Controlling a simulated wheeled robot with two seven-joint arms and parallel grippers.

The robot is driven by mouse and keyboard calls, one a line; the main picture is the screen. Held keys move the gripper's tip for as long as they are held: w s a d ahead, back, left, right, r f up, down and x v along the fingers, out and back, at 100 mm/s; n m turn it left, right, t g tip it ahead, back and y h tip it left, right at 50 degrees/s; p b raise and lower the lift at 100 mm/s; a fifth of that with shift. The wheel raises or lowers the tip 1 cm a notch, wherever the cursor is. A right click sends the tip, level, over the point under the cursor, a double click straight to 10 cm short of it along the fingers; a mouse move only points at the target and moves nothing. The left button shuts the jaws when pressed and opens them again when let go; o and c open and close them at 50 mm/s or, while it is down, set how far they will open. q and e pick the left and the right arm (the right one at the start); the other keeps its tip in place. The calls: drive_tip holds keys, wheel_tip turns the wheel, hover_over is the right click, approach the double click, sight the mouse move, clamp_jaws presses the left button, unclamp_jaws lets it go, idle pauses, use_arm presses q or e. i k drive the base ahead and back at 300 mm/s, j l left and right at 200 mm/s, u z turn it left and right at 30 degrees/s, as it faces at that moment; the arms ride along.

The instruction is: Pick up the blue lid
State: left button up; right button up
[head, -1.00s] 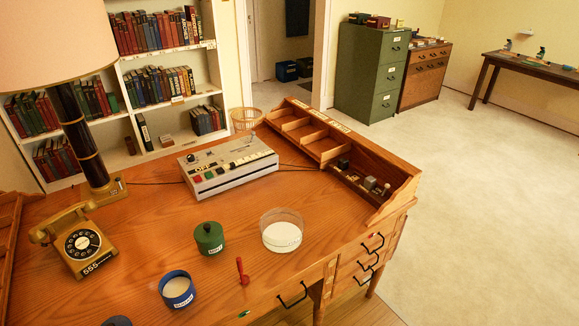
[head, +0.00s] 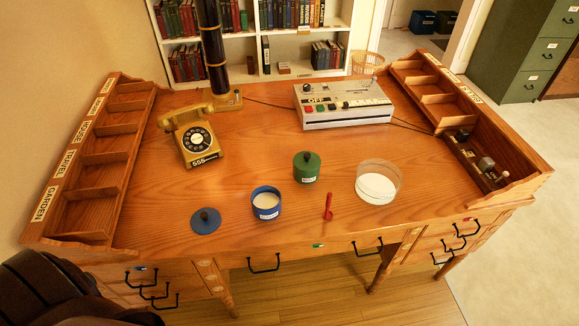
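The blue lid (head: 205,220) lies flat on the wooden desk (head: 230,187), left of the blue pot. It is a round disc with a dark knob in its middle. The open blue pot (head: 266,204) has pale contents and a white label on its front. Neither of my grippers shows in the head view.
A green lidded pot (head: 306,167), a red scoop-like tool (head: 328,206) and a clear round dish (head: 378,182) stand right of the blue pot. A yellow telephone (head: 194,140) is behind the lid. Labelled compartments (head: 88,150) line the desk's left side. Desk around the lid is clear.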

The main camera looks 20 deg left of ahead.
sight(205, 221)
drive_tip(key=u, duration=1.55)
